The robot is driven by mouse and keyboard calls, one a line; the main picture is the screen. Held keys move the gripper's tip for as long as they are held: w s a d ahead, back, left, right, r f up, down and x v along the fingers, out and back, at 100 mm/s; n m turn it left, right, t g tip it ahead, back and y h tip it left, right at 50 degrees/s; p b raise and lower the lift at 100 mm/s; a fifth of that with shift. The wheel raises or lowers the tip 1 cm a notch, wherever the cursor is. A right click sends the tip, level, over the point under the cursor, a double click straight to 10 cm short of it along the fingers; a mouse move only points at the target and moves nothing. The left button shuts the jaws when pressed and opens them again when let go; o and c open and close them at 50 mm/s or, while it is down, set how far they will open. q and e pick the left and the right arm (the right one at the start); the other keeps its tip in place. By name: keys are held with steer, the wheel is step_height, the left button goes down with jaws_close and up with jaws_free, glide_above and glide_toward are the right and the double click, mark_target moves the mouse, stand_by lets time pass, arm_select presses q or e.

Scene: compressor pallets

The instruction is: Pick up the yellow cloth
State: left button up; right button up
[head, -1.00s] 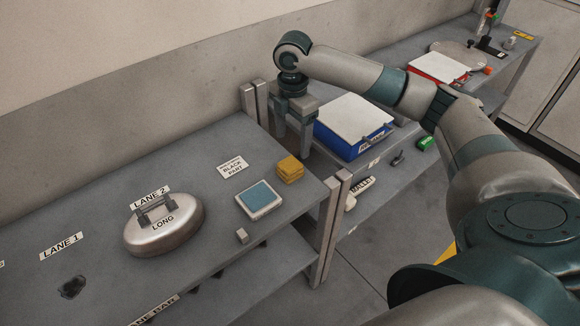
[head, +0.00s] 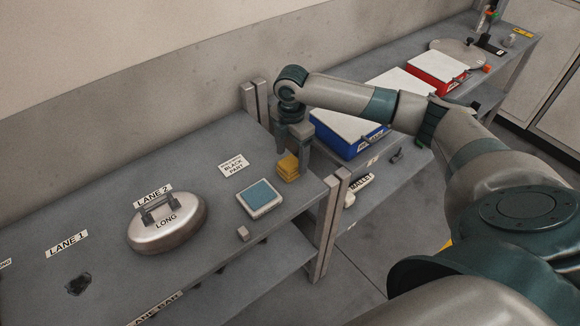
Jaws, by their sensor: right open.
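The yellow cloth (head: 288,168) is a small folded stack on the grey bench, near its right end. My right gripper (head: 292,152) is open and points down at the cloth, just behind and above it in the picture. One finger shows to the right of the cloth's upper edge. I cannot tell whether the fingers touch the cloth. My left gripper is not in view.
A blue-topped square pad (head: 260,198) lies in front of the cloth, with a small grey block (head: 243,233) nearby. A metal round weight with a handle (head: 167,230) sits to the left. Bench posts (head: 257,104) stand behind the gripper. A blue bin (head: 350,147) is to the right.

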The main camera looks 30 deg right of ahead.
mark_target(290, 163)
steer(key=f, duration=0.1)
steer(key=f+p, duration=0.1)
steer(key=f, duration=0.1)
steer(key=shift+w+a+f, duration=0.1)
steer(key=shift+w, duration=0.1)
steer(key=shift+f+p, duration=0.3)
steer(key=shift+f, duration=0.25)
steer(key=c, duration=1.1)
